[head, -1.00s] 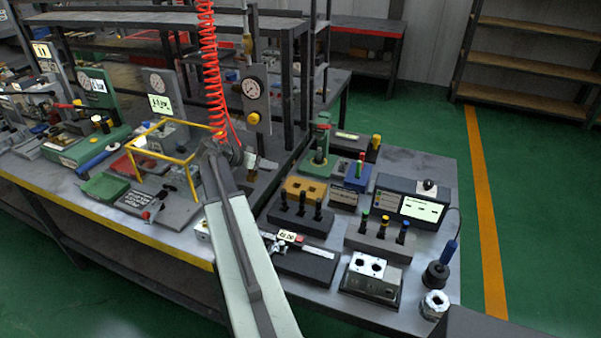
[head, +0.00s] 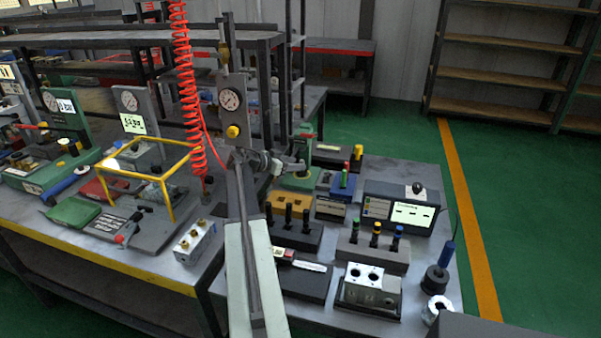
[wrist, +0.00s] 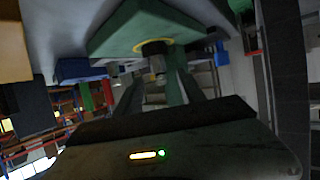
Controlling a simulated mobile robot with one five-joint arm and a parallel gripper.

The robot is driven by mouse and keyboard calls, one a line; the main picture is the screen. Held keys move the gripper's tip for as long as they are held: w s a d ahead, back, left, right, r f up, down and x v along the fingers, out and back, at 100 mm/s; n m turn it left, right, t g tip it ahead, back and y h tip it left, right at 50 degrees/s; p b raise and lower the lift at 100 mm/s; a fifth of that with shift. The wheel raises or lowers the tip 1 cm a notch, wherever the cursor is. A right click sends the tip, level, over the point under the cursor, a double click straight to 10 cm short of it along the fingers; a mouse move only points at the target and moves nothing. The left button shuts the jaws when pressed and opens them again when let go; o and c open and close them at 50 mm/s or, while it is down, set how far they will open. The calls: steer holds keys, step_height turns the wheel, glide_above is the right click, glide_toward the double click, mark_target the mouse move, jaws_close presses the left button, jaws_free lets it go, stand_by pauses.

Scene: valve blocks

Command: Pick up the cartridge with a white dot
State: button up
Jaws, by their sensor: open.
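Several cartridges stand upright in two dark racks in the head view. One rack (head: 298,241) holds black-topped cartridges (head: 288,213). The other rack (head: 372,258) holds cartridges with green, yellow and blue tops (head: 376,233). No white dot can be made out on any of them. My gripper (head: 296,164) is open and seems empty, above and behind the black-topped cartridges, near a green press-like fixture (head: 298,178).
A metal valve block (head: 371,290) with two holes stands at the bench front. A grey box with a display (head: 410,213) stands at right. A red coiled hose (head: 187,90) and a gauge panel (head: 232,105) rise behind my arm. A yellow frame (head: 145,170) stands at left.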

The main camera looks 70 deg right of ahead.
steer(key=shift+x, duration=0.85)
jaws_close()
steer(key=shift+r+p, duration=0.5)
steer(key=s+a+r+p, duration=0.1)
steer(key=s+a, duration=0.1)
steer(key=a, duration=0.2)
steer(key=s+a+r+p, duration=0.1)
steer(key=a, duration=0.4)
steer(key=s+a+r+p, duration=0.2)
steer(key=a, duration=0.2)
steer(key=shift+s+a, duration=0.3)
steer(key=shift+a, duration=0.1)
steer(key=shift+s+a, duration=0.2)
steer(key=shift+a, duration=0.4)
steer(key=shift+r, duration=0.1)
